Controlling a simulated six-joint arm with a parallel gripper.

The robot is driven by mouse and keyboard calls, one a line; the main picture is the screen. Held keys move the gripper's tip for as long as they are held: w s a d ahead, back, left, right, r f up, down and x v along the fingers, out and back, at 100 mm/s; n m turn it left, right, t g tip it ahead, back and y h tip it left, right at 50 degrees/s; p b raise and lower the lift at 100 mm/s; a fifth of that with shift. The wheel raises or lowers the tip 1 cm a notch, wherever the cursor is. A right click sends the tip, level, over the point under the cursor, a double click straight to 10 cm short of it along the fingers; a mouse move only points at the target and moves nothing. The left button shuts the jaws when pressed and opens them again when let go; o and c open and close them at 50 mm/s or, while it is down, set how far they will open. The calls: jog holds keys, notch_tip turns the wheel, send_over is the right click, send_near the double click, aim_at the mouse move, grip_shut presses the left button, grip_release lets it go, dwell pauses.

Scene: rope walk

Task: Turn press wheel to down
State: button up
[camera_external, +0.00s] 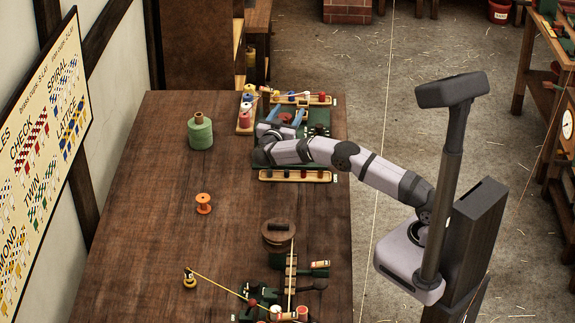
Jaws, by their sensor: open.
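A green apparatus (317,128) stands at the far right part of the table, with blue bars (285,117) on it. I cannot clearly make out a press wheel there; my arm covers part of the apparatus. My gripper (266,134) is at the apparatus's left side, close to the blue bars. It is open, but its fingertips are small and partly hidden, and I cannot tell whether they touch anything.
A green cone of yarn (200,132) and an orange spool (204,204) stand to the left. A round brown wooden piece (278,232) and a yellow cord lie nearer.

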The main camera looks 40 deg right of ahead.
aim_at(285, 121)
jog(key=b+v, duration=0.1)
jog(key=v, duration=0.5)
jog(key=shift+s+a, duration=0.15)
jog(key=shift+a, duration=0.2)
jog(key=shift+s+a, duration=0.1)
jog(key=shift+r, duration=0.15)
